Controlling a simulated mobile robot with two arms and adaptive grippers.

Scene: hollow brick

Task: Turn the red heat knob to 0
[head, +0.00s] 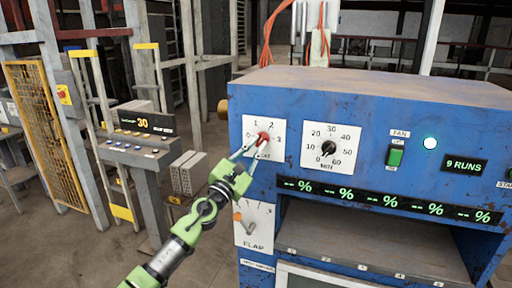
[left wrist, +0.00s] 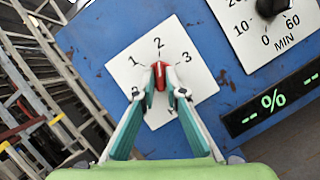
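The red heat knob (head: 263,138) sits on a white dial plate numbered 1, 2, 3 on the blue machine's front. In the left wrist view the knob (left wrist: 159,72) is a narrow red bar, its far end roughly toward the 2. My left gripper (head: 257,146) reaches it from below; its fingertips (left wrist: 160,84) lie on either side of the knob and appear to touch it. The fingers hide the lower part of the dial, and the 0 is not clear in the wrist view. My right gripper is not in view.
A black minutes knob (head: 328,149) is right of the heat dial, then a green fan switch (head: 395,156). A percent display strip (head: 390,201) runs above the machine's opening.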

